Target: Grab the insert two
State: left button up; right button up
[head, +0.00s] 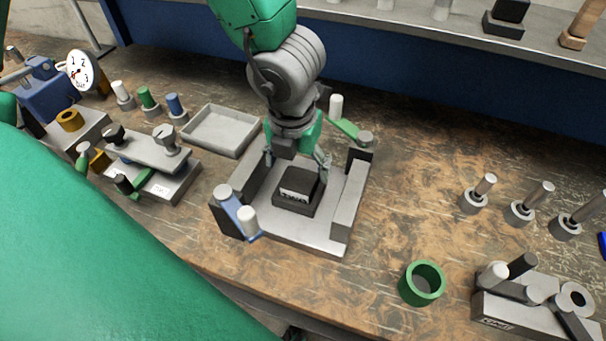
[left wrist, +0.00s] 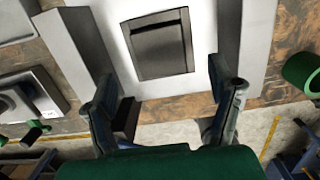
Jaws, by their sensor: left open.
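The insert two, a black block (head: 299,188) with a white label on its front, sits in the grey fixture (head: 335,238) between two raised side walls. It also shows as a dark square block in the left wrist view (left wrist: 160,45). My left gripper (head: 297,163) is open and points down just above and behind the block in the head view. Its two fingers are spread wider than the block, and nothing is between them in the left wrist view (left wrist: 162,88). I cannot tell whether a finger touches the block. My right gripper is not in view.
A blue clamp handle (head: 238,215) stands at the fixture's front left, a green one (head: 345,128) at its back right. An empty grey tray (head: 220,130) lies left of it. A green ring (head: 422,283) stands at front right. The bench between fixture and right-hand pins is clear.

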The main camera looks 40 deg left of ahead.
aim_at(301, 179)
pick_arm(q)
jog(key=f+b, duration=0.1)
jog(key=f, duration=0.1)
jog(key=w+f, duration=0.1)
jog(key=f, duration=0.2)
jog(key=shift+a+f+b, duration=0.15)
jog(key=shift+a+b, duration=0.05)
jog(key=shift+b, duration=0.2)
jog(key=shift+d, duration=0.1)
jog(key=c, duration=0.3)
jog(key=shift+r, duration=0.2)
grip_shut()
